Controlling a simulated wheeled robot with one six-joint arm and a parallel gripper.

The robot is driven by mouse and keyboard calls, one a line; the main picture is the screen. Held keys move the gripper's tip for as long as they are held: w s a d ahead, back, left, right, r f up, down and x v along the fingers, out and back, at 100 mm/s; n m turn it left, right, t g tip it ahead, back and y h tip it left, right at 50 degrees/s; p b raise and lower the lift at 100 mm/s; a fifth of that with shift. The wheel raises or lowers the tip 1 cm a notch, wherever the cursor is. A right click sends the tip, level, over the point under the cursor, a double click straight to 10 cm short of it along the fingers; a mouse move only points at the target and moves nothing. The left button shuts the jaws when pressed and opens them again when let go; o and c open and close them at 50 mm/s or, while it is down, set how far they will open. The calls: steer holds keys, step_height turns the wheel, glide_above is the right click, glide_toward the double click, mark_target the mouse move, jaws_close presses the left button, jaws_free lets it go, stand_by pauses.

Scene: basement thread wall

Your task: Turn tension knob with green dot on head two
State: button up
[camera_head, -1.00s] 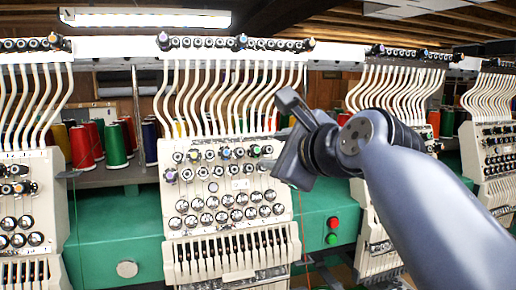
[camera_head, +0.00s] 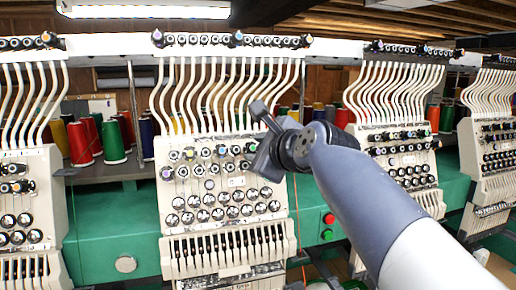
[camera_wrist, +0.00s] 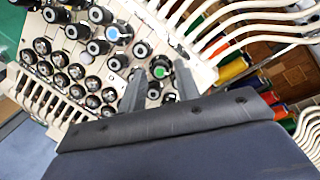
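The green-dot tension knob (camera_head: 251,146) is at the right end of the upper knob rows on the second head from the left (camera_head: 222,185) in the head view. In the wrist view the green-dot knob (camera_wrist: 160,68) shows between my two fingertips. My gripper (camera_wrist: 160,74) is open, with a finger on each side of the knob; I cannot tell whether either touches it. In the head view my gripper (camera_head: 258,139) is in front of the head's upper right edge and hides part of it. The way the dot is turned is too small to read.
A blue-dot knob (camera_wrist: 113,33) and several dark knobs sit close by in the wrist view. White thread tubes (camera_head: 225,95) run above the head. Thread cones (camera_head: 114,143) stand behind. Red (camera_head: 329,218) and green (camera_head: 327,234) buttons are on the green beam at right.

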jaws_close()
steer(key=shift+n, duration=0.3)
steer(key=n, duration=0.2)
steer(key=n+g, duration=0.1)
steer(key=n, duration=0.1)
steer(key=shift+w+r+n+p, duration=0.1)
steer(key=shift+r+n+p, duration=0.1)
steer(key=shift+n+p, duration=0.2)
steer(key=n+g+p, duration=0.1)
steer(key=n, duration=0.5)
steer(key=shift+r+h+p, duration=0.1)
steer(key=shift+h+p, duration=0.2)
steer(key=n+h+p, duration=0.1)
steer(key=n, duration=0.4)
steer(key=shift+a+r+n+g, duration=0.1)
steer(key=shift+a+n+g, duration=0.05)
steer(key=shift+n+g, duration=0.25)
steer(key=n, duration=0.2)
steer(key=n+h+p, duration=0.1)
steer(key=n, duration=0.2)
steer(key=shift+a+h, duration=0.1)
steer(key=shift+h, duration=0.2)
